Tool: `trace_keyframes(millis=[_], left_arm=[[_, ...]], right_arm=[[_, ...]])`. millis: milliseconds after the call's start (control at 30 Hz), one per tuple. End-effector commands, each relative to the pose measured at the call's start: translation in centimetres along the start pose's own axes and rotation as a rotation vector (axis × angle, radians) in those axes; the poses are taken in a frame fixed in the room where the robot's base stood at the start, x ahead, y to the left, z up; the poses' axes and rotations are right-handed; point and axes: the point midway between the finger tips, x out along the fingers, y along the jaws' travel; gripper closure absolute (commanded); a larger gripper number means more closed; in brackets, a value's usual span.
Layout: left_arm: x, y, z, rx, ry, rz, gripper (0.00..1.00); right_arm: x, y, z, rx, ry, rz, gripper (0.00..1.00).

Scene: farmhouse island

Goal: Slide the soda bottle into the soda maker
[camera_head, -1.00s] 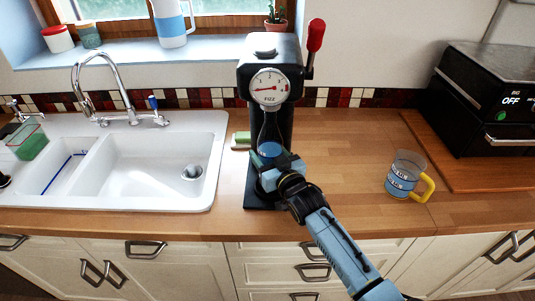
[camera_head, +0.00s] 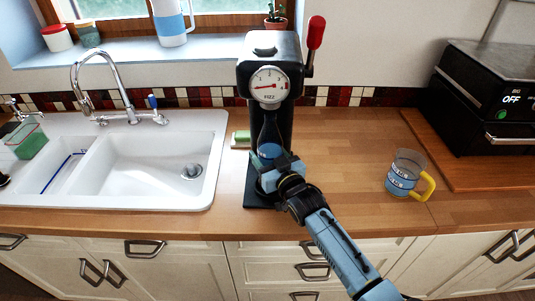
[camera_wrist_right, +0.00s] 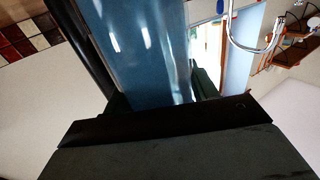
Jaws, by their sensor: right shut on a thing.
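The black soda maker (camera_head: 285,108) stands upright on the counter, with a round white FIZZ gauge (camera_head: 269,86) and a red-knobbed lever (camera_head: 315,38) at its right. The soda bottle (camera_head: 270,138) is upright in front of the maker's column, its neck under the gauge head. I cannot tell whether the neck is seated. My right gripper (camera_head: 270,172) is shut on the bottle's lower body and hides part of it. In the right wrist view the bluish bottle (camera_wrist_right: 145,50) fills the upper middle, close against the gripper. My left gripper is not in view.
A white sink (camera_head: 150,165) with a chrome faucet (camera_head: 105,90) lies left. A green-and-white sponge (camera_head: 240,138) lies beside the maker. A measuring cup with a yellow handle (camera_head: 406,175) stands right, before a black oven (camera_head: 490,95). The counter between maker and cup is clear.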

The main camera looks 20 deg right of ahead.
Motion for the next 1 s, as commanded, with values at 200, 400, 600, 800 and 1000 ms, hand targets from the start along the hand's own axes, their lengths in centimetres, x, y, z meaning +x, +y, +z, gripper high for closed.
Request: trace_keyframes(millis=[200, 400, 600, 800, 1000], left_arm=[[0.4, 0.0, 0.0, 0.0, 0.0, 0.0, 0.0], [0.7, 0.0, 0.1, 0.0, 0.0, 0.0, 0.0], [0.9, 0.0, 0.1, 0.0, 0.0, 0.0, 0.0], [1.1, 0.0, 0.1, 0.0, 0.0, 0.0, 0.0], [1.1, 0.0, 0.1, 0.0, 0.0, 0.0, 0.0]], right_arm=[[0.1, 0.0, 0.2, 0.0, 0.006, 0.0, 0.73], [0.1, 0.0, 0.6, 0.0, 0.006, 0.0, 0.73], [0.1, 0.0, 1.0, 0.0, 0.006, 0.0, 0.73], [0.1, 0.0, 1.3, 0.0, 0.006, 0.0, 0.38], [0.0, 0.0, 1.3, 0.0, 0.003, 0.0, 0.17]])
